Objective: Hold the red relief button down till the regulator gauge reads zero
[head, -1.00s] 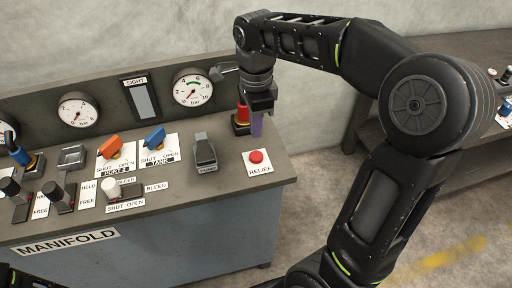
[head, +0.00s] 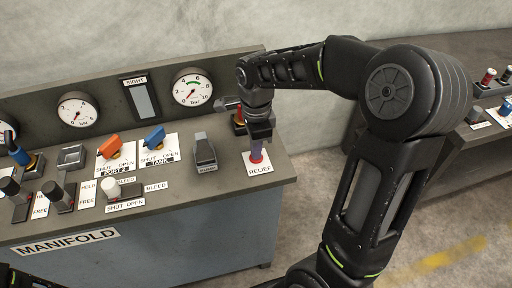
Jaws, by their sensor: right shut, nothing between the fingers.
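The red relief button (head: 256,159) sits on a white plate marked RELIEF at the right end of the manifold panel. My right gripper (head: 257,149) is shut and empty, pointing down right over the button. Its purple-grey fingertips hide part of the button; I cannot tell whether they touch or press it. No label tells me which is the regulator gauge, and the needles are too small to read exactly. My left gripper is not seen.
A red-topped knob (head: 239,116) stands just behind my right gripper. Left of the button are the pump lever (head: 205,151), a blue valve handle (head: 154,138) and an orange one (head: 110,146). Another bench (head: 460,160) stands at the right.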

